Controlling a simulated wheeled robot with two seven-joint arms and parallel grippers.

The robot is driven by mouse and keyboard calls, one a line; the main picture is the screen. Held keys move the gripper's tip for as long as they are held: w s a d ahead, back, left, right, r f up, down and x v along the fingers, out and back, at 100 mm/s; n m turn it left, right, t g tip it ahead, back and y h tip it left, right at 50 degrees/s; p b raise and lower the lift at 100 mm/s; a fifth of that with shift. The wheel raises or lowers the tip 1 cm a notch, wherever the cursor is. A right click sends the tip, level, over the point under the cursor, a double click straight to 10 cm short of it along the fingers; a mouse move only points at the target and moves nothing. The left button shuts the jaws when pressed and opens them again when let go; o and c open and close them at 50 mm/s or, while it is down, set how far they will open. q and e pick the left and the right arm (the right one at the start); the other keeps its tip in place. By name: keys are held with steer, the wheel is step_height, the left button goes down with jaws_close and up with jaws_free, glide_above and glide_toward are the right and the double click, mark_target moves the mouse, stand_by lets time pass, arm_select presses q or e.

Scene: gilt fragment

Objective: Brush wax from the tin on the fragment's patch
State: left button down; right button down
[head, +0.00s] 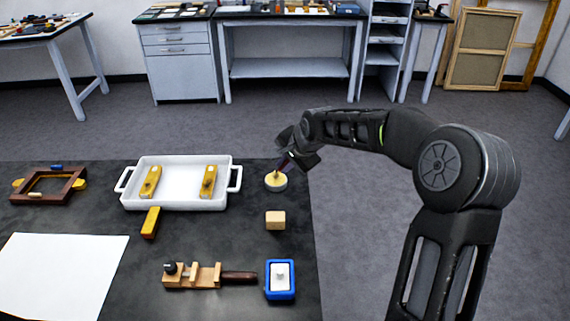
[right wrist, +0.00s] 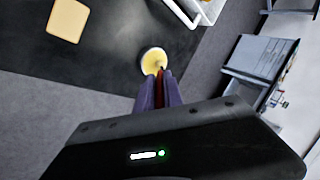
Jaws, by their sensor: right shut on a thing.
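The tin (head: 276,184) is a small round pale container with yellow wax, near the table's right edge. It also shows in the right wrist view (right wrist: 153,60). My right gripper (head: 286,160) is shut on a slim brush, whose dark red handle (right wrist: 160,83) shows between the fingers in the right wrist view. The brush's lower end (head: 277,174) is at the wax; I cannot tell whether it touches. A dark wooden frame (head: 72,183) with gilt corners lies at the far left. I cannot tell which piece is the fragment's patch. My left gripper is not in view.
A white tray (head: 180,202) with two yellow-and-wood pieces stands left of the tin. A wooden block (head: 275,220), a blue holder (head: 281,293), a wooden clamp-like tool (head: 205,275), a yellow bar (head: 150,222) and white paper (head: 60,270) lie nearer.

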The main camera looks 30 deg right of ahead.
steer(key=shift+r+p, duration=2)
steer(key=shift+r, duration=1.45)
